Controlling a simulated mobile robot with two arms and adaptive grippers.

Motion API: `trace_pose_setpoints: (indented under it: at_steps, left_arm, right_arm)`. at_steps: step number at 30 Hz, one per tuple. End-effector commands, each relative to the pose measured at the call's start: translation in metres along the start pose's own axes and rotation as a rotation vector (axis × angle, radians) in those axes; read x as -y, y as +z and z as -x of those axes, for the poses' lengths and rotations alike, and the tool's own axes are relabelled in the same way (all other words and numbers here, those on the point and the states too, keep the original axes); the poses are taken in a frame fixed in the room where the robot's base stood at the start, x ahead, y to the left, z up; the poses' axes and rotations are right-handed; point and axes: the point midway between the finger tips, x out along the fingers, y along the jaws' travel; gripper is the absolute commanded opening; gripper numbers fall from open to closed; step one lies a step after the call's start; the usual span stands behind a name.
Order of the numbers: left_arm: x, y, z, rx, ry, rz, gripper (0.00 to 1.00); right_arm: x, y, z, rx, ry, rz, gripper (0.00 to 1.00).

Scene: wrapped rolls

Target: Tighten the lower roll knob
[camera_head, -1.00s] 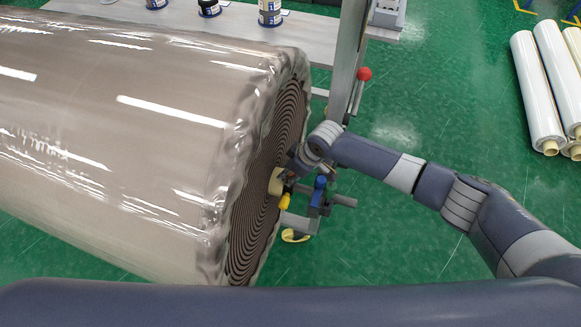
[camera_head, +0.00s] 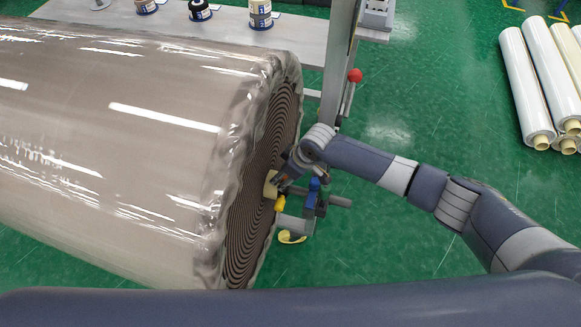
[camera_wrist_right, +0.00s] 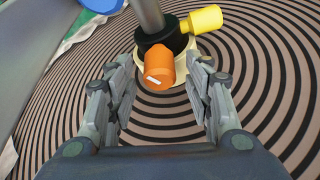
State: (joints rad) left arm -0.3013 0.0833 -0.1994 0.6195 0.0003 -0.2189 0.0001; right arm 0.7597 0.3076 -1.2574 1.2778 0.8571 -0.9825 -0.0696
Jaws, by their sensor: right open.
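A large roll (camera_head: 130,150) in clear wrap fills the left of the head view, its spiral end facing right. In the right wrist view, a black collar (camera_wrist_right: 163,42) sits on a grey shaft (camera_wrist_right: 148,12) against the spiral end (camera_wrist_right: 270,120). The collar carries an orange knob (camera_wrist_right: 161,66) with a white mark and a yellow knob (camera_wrist_right: 206,19). My right gripper (camera_wrist_right: 158,92) is open, its fingers on either side of the orange knob, with gaps visible.
A blue knob (camera_head: 314,184) and clamp sit on the stand right of the roll end. A grey post with a red ball handle (camera_head: 355,75) rises behind. White rolls (camera_head: 527,90) lie far right; green floor (camera_head: 400,240) is free.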

Motion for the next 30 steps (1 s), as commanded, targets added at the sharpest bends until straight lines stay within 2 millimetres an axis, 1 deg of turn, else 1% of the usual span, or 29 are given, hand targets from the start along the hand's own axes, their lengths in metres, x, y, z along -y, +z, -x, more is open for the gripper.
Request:
trace_pose_setpoints:
  at_steps: [5,12,18,23,30]
  left_arm:
    - [-0.002,-0.001,0.000,-0.001,0.002,0.000,0.00]
    - [-0.002,-0.002,0.000,-0.001,0.003,0.000,0.00]
    - [-0.003,-0.002,0.000,-0.001,0.003,0.000,0.00]
    - [-0.003,-0.002,0.000,-0.001,0.003,0.000,0.00]
    - [-0.003,-0.002,0.000,-0.001,0.003,0.000,0.00]
  right_arm:
    - [-0.001,0.000,0.025,-0.003,0.003,0.001,0.47]
    - [-0.001,-0.001,0.071,-0.003,0.001,0.000,0.47]
    - [-0.001,-0.001,0.102,-0.003,0.002,0.000,0.47]
    - [-0.001,-0.001,0.113,-0.002,0.001,-0.001,0.47]
    - [-0.001,-0.001,0.115,-0.002,0.001,-0.001,0.47]
